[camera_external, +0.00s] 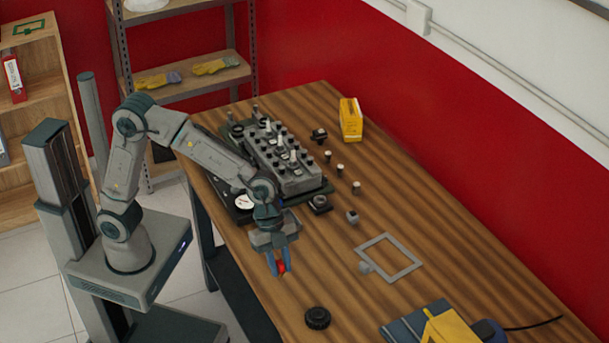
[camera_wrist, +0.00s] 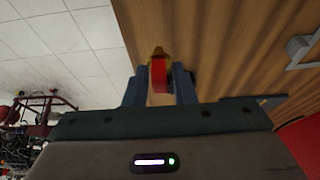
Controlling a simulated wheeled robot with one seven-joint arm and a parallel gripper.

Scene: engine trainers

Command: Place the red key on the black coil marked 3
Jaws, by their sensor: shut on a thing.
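My gripper (camera_external: 279,266) is shut on the red key (camera_external: 282,267) and holds it above the table's left edge, in front of the engine block. In the wrist view the red key (camera_wrist: 158,76) is between the two blue fingers, with a brass-yellow end beyond them. A black round part (camera_external: 317,318) lies on the table below and right of my gripper in the external view. Another black part (camera_external: 320,204) lies beside the block, and a smaller black one (camera_external: 319,134) lies farther back. I cannot read a 3 on any of them.
The grey engine block (camera_external: 285,160) with several upright pegs stands on the wooden table (camera_external: 420,210). Several small pegs lie to its right. A grey square frame (camera_external: 388,258), a yellow box (camera_external: 350,119) and a blue-and-yellow tool (camera_external: 440,325) are also there. Mid-table is mostly clear.

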